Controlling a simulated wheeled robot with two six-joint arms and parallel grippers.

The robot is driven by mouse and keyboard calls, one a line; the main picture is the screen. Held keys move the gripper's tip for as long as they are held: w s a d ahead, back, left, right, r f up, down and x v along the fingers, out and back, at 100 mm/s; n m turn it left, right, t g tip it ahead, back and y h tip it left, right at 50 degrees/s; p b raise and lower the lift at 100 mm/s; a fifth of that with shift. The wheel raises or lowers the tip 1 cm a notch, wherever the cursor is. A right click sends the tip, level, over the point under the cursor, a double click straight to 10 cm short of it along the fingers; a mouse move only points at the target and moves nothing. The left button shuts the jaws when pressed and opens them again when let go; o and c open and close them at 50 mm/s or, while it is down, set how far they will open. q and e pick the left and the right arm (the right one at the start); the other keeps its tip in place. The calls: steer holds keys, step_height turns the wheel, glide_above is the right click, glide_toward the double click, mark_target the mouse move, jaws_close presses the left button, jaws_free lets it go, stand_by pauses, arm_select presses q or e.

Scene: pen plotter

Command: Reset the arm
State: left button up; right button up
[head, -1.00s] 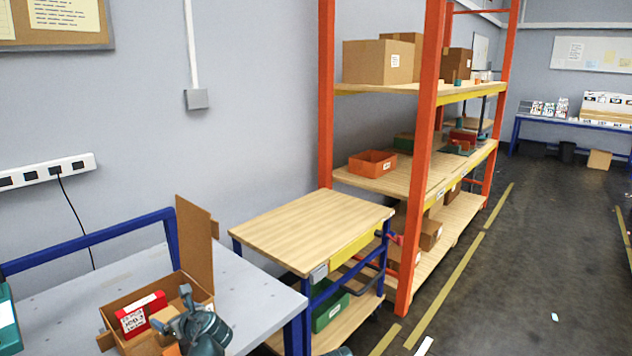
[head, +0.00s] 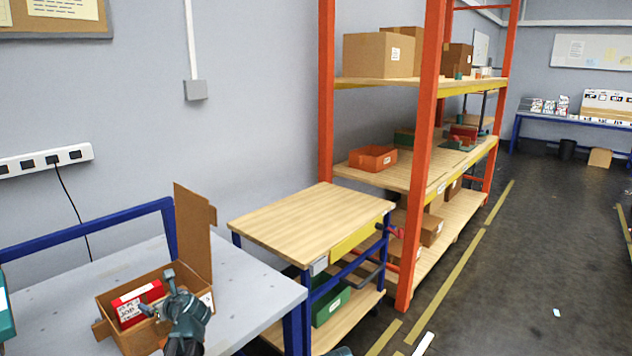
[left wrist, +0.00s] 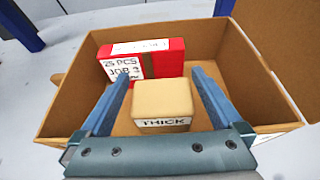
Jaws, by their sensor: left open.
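An open cardboard box (head: 112,305) stands on the grey table at lower left, one flap upright. Inside it lies a red carton (head: 135,303) with a white label, which also shows in the left wrist view (left wrist: 165,62). My left gripper (head: 157,291) is over the box, open, with its two fingers spread. In the left wrist view, a tan block labelled THICK (left wrist: 163,103) shows between the open fingers (left wrist: 158,75), with gaps at both sides; in the head view the gripper hides it.
The grey table (head: 250,290) has free room around the box. A teal object (head: 5,310) sits at the left edge. A wood-topped cart (head: 310,222) with an empty top stands right of the table, beside an orange shelf rack (head: 425,150).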

step_height(320, 180, up, 13)
steer(key=p, duration=1.4)
steer(key=shift+r, duration=0.2)
